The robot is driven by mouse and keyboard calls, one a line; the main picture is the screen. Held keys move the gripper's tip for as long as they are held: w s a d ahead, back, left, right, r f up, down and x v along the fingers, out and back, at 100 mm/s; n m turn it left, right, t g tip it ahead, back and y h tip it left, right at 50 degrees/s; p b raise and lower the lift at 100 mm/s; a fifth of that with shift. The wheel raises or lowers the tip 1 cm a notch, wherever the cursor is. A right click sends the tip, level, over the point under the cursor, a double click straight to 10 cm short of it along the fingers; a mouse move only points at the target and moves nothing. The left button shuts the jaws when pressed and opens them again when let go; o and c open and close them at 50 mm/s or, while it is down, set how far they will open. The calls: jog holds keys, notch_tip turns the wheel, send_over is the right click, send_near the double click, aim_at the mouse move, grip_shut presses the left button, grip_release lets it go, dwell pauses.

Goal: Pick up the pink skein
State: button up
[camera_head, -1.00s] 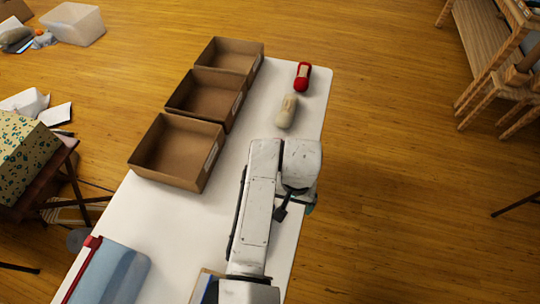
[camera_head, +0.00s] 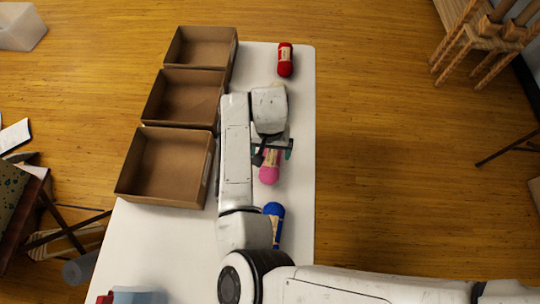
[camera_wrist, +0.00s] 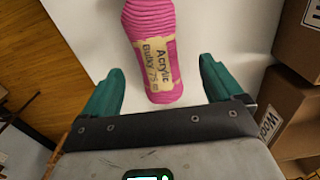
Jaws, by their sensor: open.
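The pink skein (camera_head: 269,172) lies on the white table, partly covered by my gripper in the head view. In the wrist view the pink skein (camera_wrist: 152,40) shows a cream label reading "Acrylic Bulky 75". My gripper (camera_wrist: 162,68) is open and empty, its two green fingers apart. The skein's near end appears between the fingers without visible contact; the height gap cannot be told. In the head view my gripper (camera_head: 272,148) is over the skein's far end.
A blue skein (camera_head: 274,215) lies nearer, close to my arm; a red skein (camera_head: 285,60) lies at the far end. Three open cardboard boxes (camera_head: 165,166) line the table's left side. The table's right edge (camera_head: 314,150) is close to the skeins.

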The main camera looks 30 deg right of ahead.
aim_at(271, 155)
jog(key=shift+d+f+p, duration=0.15)
jog(key=shift+f+p, duration=0.1)
jog(key=shift+f, duration=1.2)
jog(key=shift+d+f+p, duration=0.1)
jog(key=shift+f+p, duration=0.1)
jog(key=shift+f, duration=1.25)
jog(key=c, duration=1)
jog(key=shift+c, duration=0.2)
